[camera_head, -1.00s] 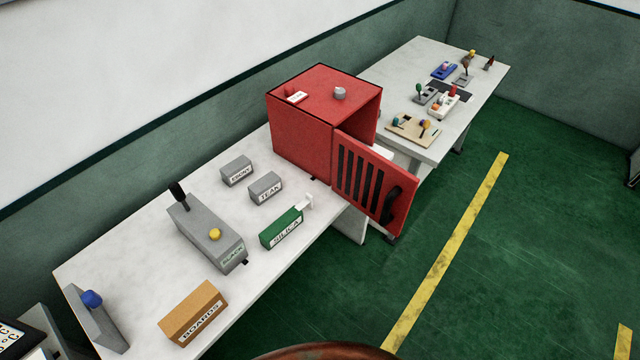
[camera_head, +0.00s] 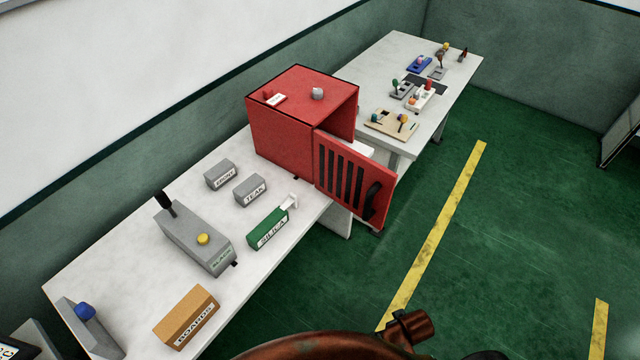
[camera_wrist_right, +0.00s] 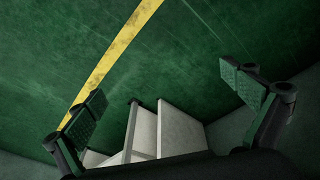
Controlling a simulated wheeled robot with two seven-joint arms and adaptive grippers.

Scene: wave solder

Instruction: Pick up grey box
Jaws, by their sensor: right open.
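Two small grey boxes stand on the white table in the head view: one labelled TEAK (camera_head: 250,190) and one that seems to read EBONY (camera_head: 220,175). A larger grey box (camera_head: 196,238) with a black lever, a yellow knob and a label that seems to read BLACK stands nearer. My right gripper (camera_wrist_right: 165,90) is open and empty in the right wrist view, with green floor and white table-like panels beyond its spread fingers. No grey box shows between them. My left gripper is not in view.
A red cabinet (camera_head: 284,130) stands behind the boxes, its slotted door (camera_head: 350,178) swung open over the table's front edge. A green SILICA box (camera_head: 268,230) and an orange-brown BOARDS box (camera_head: 187,318) stand nearby. Another table (camera_head: 385,62) holds small parts. The green floor (camera_head: 500,250) is clear.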

